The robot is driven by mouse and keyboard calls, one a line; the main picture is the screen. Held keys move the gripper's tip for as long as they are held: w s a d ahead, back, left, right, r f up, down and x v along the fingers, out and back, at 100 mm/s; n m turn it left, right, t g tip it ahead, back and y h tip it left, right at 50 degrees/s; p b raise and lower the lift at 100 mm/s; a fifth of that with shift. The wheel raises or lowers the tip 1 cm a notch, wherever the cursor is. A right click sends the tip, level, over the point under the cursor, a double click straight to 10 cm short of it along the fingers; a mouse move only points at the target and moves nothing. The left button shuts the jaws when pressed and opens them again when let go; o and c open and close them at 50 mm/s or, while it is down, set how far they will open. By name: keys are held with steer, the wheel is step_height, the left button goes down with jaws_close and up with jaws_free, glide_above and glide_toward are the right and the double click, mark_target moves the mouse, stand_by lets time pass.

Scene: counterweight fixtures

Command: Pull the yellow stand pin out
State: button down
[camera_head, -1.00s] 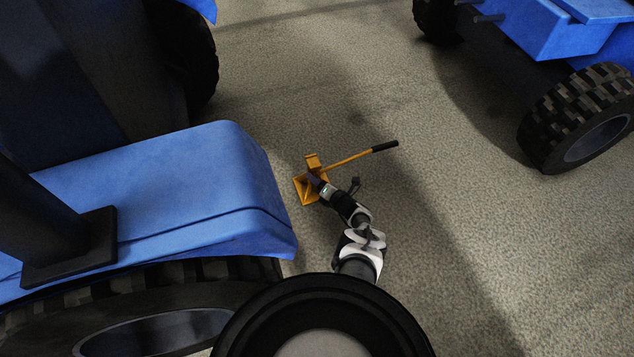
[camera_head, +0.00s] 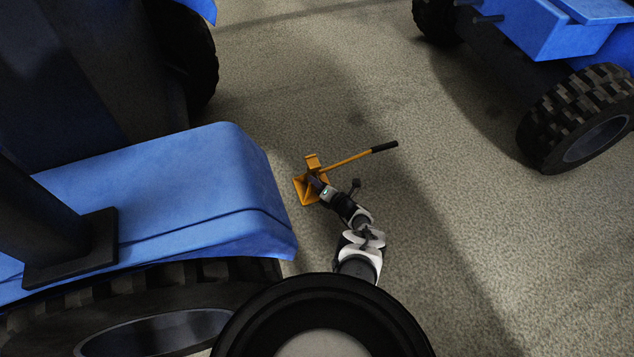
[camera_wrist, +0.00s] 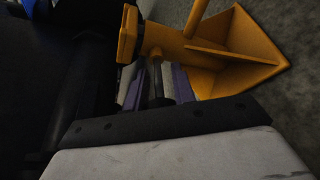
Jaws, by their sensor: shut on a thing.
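The yellow stand (camera_head: 306,189) stands on the floor beside the blue vehicle, with a flat base and a long handle ending in a black grip (camera_head: 384,147). My gripper (camera_head: 319,185) is at its near right side. In the wrist view the stand's post and ribbed base (camera_wrist: 225,55) fill the upper right. A dark pin (camera_wrist: 157,82) runs from the stand down between my fingers (camera_wrist: 155,88), which are shut on it. How deep the pin sits in the stand is hidden.
A blue vehicle body (camera_head: 180,190) with a large black tyre (camera_head: 150,310) is close on the left. Another blue vehicle with a treaded wheel (camera_head: 580,115) stands at upper right. The concrete floor (camera_head: 460,220) to the right is clear.

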steer(key=c, duration=1.1)
jaws_free()
steer(key=shift+c, duration=0.2)
steer(key=shift+s+d+r+p, duration=0.2)
steer(key=shift+s+d+p, duration=0.15)
steer(key=shift+p, duration=0.15)
steer(key=p+v, duration=0.6)
steer(key=v, duration=0.6)
steer(key=shift+s+d+p, duration=0.25)
steer(key=shift+s+p, duration=0.1)
steer(key=shift+p, duration=0.05)
